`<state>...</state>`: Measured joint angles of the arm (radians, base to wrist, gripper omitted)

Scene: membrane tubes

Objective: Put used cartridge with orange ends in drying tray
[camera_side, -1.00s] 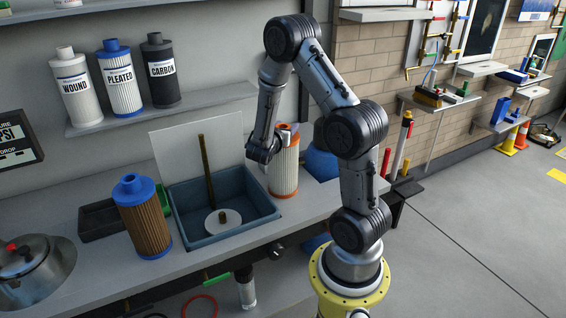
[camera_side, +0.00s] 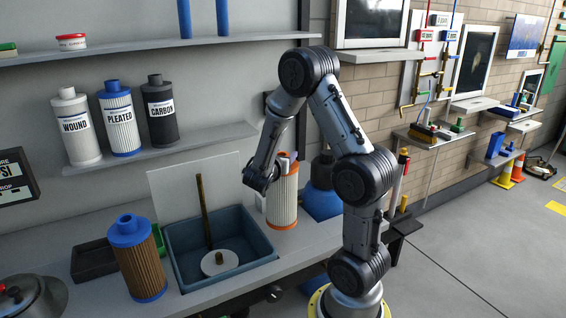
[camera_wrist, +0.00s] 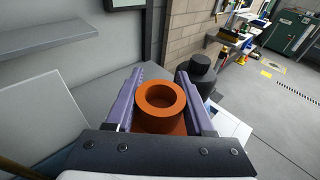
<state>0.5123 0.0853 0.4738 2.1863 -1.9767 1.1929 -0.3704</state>
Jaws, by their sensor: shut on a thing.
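The cartridge with orange ends (camera_side: 283,198) stands upright at the right of the blue-grey basin (camera_side: 183,262), its lower end at or close to the counter. Its pleated side is pale. In the wrist view its orange top collar (camera_wrist: 160,98) shows as a ring between the two purple fingers. My gripper (camera_wrist: 160,100) is shut on this collar. In the side view my gripper (camera_side: 276,172) is at the cartridge's top, partly hidden by my own wrist. A dark shallow tray (camera_side: 93,261) lies left of the basin; I cannot tell whether it is the drying tray.
A brown cartridge with blue ends (camera_side: 140,258) stands in front of the dark tray. A rod (camera_side: 204,210) rises from a white disc (camera_side: 219,263) in the basin. A blue vessel (camera_side: 322,196) is right of the cartridge.

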